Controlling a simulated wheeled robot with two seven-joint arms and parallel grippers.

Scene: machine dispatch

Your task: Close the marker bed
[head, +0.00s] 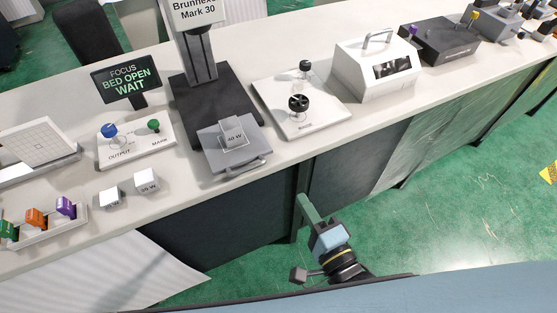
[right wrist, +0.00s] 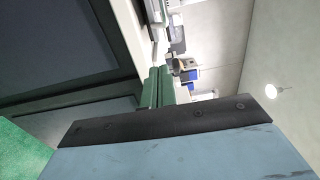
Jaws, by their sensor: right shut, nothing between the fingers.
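The grey marker bed (head: 212,157) sticks out from the front of the dark marker (head: 215,105), with its handle (head: 250,165) toward the counter's front edge. The screen (head: 126,81) reads "BED OPEN WAIT". My right gripper (head: 304,200) is below and to the right of the bed, in front of the counter, touching nothing that I can see. Its green fingers are together and empty; they also show in the right wrist view (right wrist: 158,86). My left gripper is out of view.
An output panel (head: 135,145) with blue and green knobs stands left of the marker. Two white blocks (head: 146,181) and a tray of coloured pieces (head: 48,229) lie further left. A white plate with black knobs (head: 282,118) is to the right. The counter front (head: 225,222) is beside my right gripper.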

